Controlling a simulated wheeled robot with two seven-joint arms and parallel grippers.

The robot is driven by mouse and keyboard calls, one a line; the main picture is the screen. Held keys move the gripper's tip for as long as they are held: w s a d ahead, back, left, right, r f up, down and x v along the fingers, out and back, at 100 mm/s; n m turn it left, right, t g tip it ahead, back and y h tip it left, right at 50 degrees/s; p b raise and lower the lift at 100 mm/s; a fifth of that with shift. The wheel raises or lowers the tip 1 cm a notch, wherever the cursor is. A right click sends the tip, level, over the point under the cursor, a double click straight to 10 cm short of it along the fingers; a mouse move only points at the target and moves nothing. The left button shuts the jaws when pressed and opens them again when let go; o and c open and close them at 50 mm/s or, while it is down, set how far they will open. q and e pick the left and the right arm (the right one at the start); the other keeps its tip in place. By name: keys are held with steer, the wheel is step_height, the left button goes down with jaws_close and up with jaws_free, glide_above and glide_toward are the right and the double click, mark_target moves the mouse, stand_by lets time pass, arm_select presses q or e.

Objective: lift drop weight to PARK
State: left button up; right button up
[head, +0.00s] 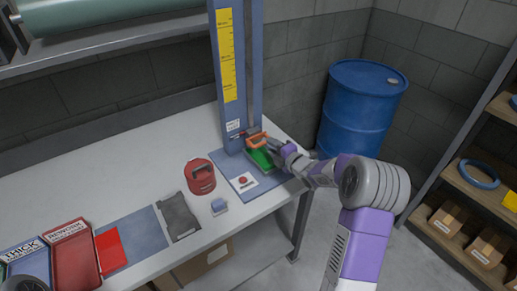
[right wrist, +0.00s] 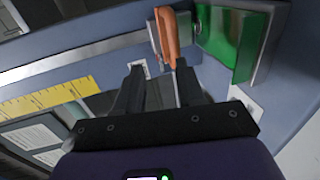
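A blue drop tower (head: 238,70) with a yellow scale (head: 227,55) stands at the back right of the bench. Low on it is an orange handle (head: 257,140), apparently part of the drop weight; it also shows in the right wrist view (right wrist: 168,38). A green block (head: 262,158) sits beside the handle near the tower's foot, and fills the upper right of the right wrist view (right wrist: 225,35). My right gripper (right wrist: 159,68) is open, with the handle at its fingertips, closer to the right finger. I cannot tell whether they touch. My left gripper is not in view.
A red round canister (head: 201,178), a small blue-and-white block (head: 219,206) and a dark grey pouch (head: 179,215) lie on the bench. Red and blue trays (head: 75,258) are at front left. A blue barrel (head: 360,108) stands behind my right arm, shelves (head: 478,195) at right.

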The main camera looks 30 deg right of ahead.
mark_target(261, 144)
steer(key=shift+w+f+b, duration=0.2)
steer(key=shift+f+b, duration=0.5)
steer(key=shift+f, duration=0.5)
steer(key=shift+w+f, duration=0.1)
steer(key=shift+w, duration=0.05)
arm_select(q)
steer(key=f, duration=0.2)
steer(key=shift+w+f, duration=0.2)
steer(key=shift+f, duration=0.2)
arm_select(e)
steer(key=x, duration=0.7)
steer(key=shift+w+a, duration=0.1)
steer(key=shift+w, duration=0.05)
jaws_close()
